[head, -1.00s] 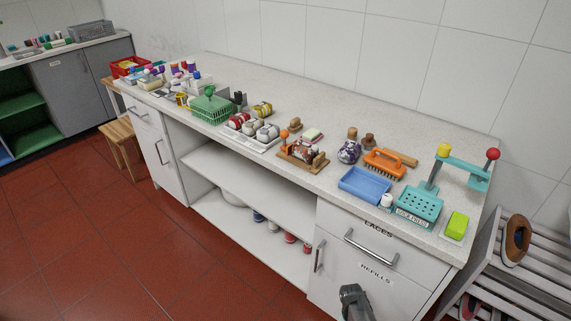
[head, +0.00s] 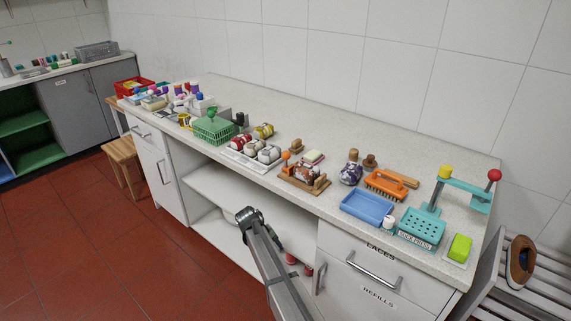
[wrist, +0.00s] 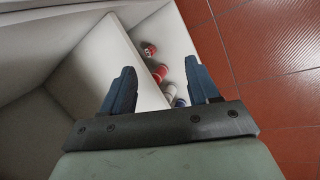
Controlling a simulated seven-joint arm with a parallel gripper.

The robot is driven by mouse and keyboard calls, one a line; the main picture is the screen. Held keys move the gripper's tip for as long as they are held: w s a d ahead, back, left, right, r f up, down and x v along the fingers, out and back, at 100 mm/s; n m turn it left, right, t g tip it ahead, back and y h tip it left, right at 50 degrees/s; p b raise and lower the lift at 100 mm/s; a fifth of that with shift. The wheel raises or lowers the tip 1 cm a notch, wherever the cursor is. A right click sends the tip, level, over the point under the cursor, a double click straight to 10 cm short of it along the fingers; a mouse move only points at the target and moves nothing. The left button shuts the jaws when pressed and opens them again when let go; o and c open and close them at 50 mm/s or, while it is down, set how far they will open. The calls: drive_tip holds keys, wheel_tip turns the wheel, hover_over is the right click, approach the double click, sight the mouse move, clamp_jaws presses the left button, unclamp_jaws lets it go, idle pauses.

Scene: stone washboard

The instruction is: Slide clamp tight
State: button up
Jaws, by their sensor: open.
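A wooden stand (head: 303,181) with an orange knob (head: 286,155) sits near the front edge of the counter, mid-length. It holds a brown and white item; it looks like the clamp, but its jaw gap is too small to tell. My gripper (head: 247,214) is in front of the open shelves, below the counter top and to the left of the stand, apart from it. In the wrist view my gripper (wrist: 162,85) is open, its two dark blue fingers wide apart with nothing between them. The stand is not in the wrist view.
A white tray of rolled items (head: 255,153) is left of the stand; a blue tray (head: 367,208), an orange brush (head: 385,185) and a teal sock press (head: 421,228) are right. Red cans (wrist: 160,73) stand on the low shelf. The counter's back strip is clear.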

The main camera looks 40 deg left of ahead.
drive_tip(key=s+a+r+n+t+y, duration=0.2)
drive_tip(key=a+r+n+t, duration=0.15)
drive_tip(key=a+r, duration=2.05)
drive_tip(key=n+g+y, duration=0.1)
drive_tip(key=n+g, duration=0.2)
drive_tip(key=g, duration=0.2)
approach(285, 152)
drive_tip(key=f, duration=0.3)
drive_tip(key=w+f, duration=0.1)
drive_tip(key=f, duration=0.5)
drive_tip(key=shift+w+f, duration=0.4)
clamp_jaws()
